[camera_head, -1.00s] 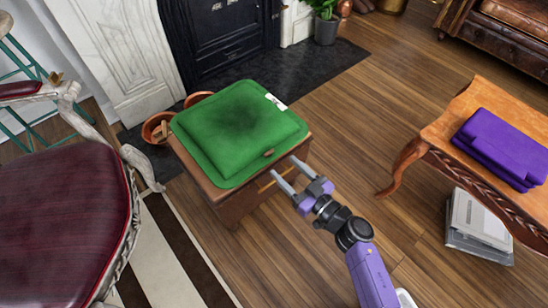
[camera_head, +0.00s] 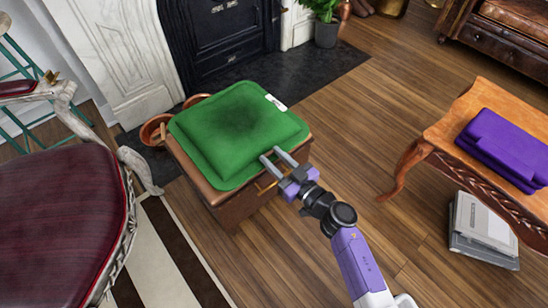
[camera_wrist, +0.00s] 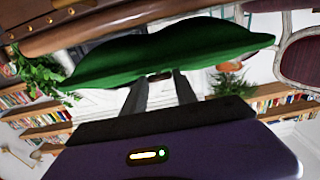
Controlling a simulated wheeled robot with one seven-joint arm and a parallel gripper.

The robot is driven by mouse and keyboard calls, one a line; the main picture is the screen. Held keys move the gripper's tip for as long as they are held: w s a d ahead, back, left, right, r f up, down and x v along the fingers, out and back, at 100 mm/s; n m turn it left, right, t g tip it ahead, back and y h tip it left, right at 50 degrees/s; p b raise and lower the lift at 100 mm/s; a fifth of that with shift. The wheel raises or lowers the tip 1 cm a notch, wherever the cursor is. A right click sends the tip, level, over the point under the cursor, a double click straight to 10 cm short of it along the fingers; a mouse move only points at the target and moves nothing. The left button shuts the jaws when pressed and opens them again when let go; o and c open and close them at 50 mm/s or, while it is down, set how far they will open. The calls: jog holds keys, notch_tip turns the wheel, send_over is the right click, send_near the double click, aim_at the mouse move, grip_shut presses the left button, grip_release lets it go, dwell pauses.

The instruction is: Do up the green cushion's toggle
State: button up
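The green cushion (camera_head: 235,125) lies on a brown wooden box-like stand in the head view. It spans the wrist view as a green band (camera_wrist: 165,58). Its small brownish toggle (camera_wrist: 160,76) is at the cushion's near edge, between my fingertips in the wrist view. My gripper (camera_head: 270,154) has its two grey fingers at that edge, a narrow gap between them. They appear to meet the toggle's two sides. In the head view the fingers hide the toggle.
The wooden stand (camera_head: 232,212) has a brass handle at its front. A red chair (camera_head: 60,220) stands at left, clay pots (camera_head: 155,128) behind the stand. A table (camera_head: 455,125) with a folded purple cloth (camera_head: 505,145) is at right. The floor between is clear.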

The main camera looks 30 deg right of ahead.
grip_shut()
jog(key=y+p, duration=0.1)
jog(key=n+y+p, duration=0.1)
jog(key=p, duration=0.1)
jog(key=shift+w+d+r+g, duration=0.1)
jog(key=shift+d+r+g, duration=0.05)
jog(key=shift+r+g, duration=0.15)
jog(key=shift+d+f+n+g+y+p, duration=0.15)
jog(key=shift+n+g+y+p, duration=0.1)
jog(key=shift+n+y+p, duration=0.3)
jog(key=shift+a+f+n+g+y+p, duration=0.15)
jog(key=shift+n+g+y+p, duration=0.2)
jog(key=shift+y, duration=0.3)
jog(key=shift+d, duration=0.1)
jog(key=o, duration=1.1)
grip_release()
jog(key=shift+p+v, duration=1.15)
jog(key=shift+v, duration=2.75)
